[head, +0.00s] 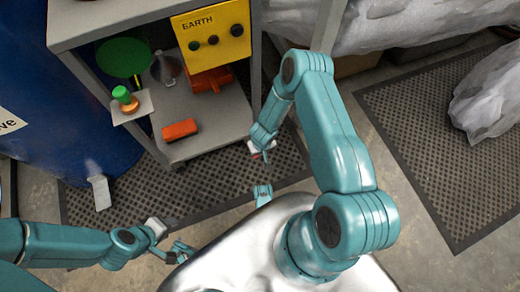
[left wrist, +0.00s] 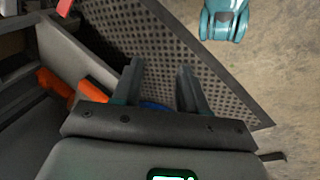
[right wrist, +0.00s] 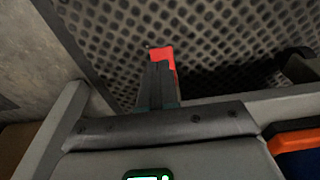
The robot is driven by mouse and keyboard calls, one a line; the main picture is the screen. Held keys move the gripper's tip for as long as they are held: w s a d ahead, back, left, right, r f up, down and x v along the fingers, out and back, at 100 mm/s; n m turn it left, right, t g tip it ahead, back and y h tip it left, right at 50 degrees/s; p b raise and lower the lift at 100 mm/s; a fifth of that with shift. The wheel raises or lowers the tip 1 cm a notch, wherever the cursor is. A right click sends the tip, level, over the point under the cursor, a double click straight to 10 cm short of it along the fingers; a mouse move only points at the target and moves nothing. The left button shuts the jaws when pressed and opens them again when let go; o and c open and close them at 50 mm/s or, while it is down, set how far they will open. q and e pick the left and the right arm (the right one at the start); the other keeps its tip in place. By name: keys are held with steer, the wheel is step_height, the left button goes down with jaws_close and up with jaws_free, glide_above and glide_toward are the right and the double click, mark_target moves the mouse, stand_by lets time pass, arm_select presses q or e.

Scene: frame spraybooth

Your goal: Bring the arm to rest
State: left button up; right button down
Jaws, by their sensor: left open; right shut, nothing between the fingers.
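My left arm (head: 60,245) reaches in from the left in the head view. Its gripper (head: 181,250) is low in the picture, left of my silvery body. In the left wrist view the left gripper (left wrist: 160,78) has its two fingers apart, with dark matting beyond and nothing seen between them. My right arm (head: 340,140) is bent up and over, with its gripper (head: 262,156) hanging beside the right side of the shelf unit. In the right wrist view the right gripper (right wrist: 161,62) has its fingers together. A red patch shows at the fingertips; I cannot tell what it belongs to.
A grey shelf unit (head: 215,125) holds a yellow EARTH box (head: 212,33), an orange block (head: 180,130) and a green-topped item (head: 124,98). A blue drum (head: 50,110) stands left. Wrapped bundles (head: 488,95) lie right. Perforated mats (head: 440,130) cover parts of the floor.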

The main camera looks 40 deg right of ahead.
steer(key=shift+r, duration=0.1)
stand_by(0.5)
steer(key=w+a+r+n+t, duration=0.1)
steer(key=w+a+r+n, duration=0.2)
steer(key=r, duration=0.5)
steer(key=s+a+r+m+g+y, duration=0.1)
steer(key=s+a+r+y, duration=0.1)
steer(key=s+a+r, duration=0.45)
steer(key=s+a+r+m+g+y, duration=0.15)
steer(key=s+a, duration=0.25)
steer(key=s, duration=0.5)
arm_select(q)
steer(key=s+d+r+p, duration=0.1)
steer(key=s+r+p, duration=0.1)
steer(key=r+p, duration=1.3)
steer(key=s+r+g+p, duration=0.1)
steer(key=r+p, duration=1.4)
steer(key=shift+s+d+m, duration=0.3)
steer(key=shift+s+d, duration=0.05)
steer(key=shift+s, duration=0.05)
arm_select(e)
step_height(320, 180, up, 30)
steer(key=shift+s+a+y, duration=0.2)
steer(key=shift+a+y, duration=0.25)
